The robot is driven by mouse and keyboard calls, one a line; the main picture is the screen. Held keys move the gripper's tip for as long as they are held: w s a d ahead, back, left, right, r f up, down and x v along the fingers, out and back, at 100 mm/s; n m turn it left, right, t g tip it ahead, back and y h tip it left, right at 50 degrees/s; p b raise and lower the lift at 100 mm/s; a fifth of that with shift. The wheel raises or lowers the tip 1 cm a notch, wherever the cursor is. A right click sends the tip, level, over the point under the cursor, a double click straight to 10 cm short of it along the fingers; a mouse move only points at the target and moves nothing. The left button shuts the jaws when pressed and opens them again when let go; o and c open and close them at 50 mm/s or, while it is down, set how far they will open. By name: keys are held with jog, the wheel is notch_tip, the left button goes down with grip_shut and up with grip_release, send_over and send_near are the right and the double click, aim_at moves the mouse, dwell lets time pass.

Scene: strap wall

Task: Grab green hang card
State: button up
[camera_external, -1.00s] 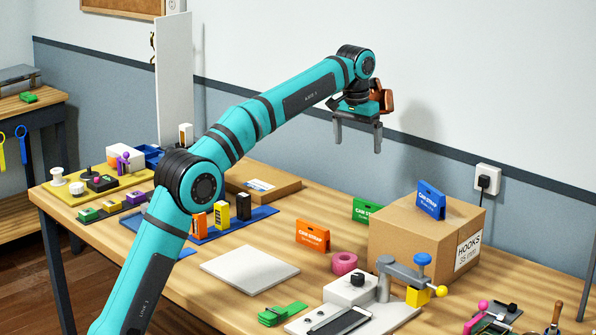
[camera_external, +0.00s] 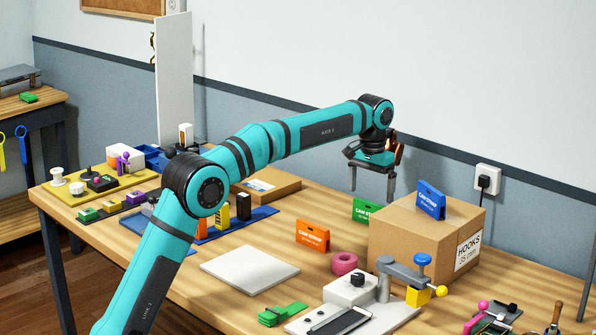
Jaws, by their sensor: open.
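The green hang card (camera_external: 362,211) stands upright on the table, just left of the cardboard box, which hides part of its right side. My gripper (camera_external: 371,193) is open and points down. In this view its fingertips appear just above the green card's top edge; I cannot tell the exact depth gap. Nothing is seen between the fingers. An orange hang card (camera_external: 312,237) stands in front and to the left. A blue hang card (camera_external: 431,200) stands on top of the box.
The cardboard box (camera_external: 410,246) stands close on the right of the green card. A pink tape roll (camera_external: 345,263) lies in front of it. A white plate (camera_external: 250,269) lies front left. Bare table lies left of the green card. The wall is behind.

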aim_at(369, 212)
jog(key=shift+w+a+f, duration=0.1)
jog(key=shift+w+f, duration=0.05)
jog(key=shift+f, duration=3.2)
jog(key=c, duration=0.7)
jog(key=shift+r, duration=0.2)
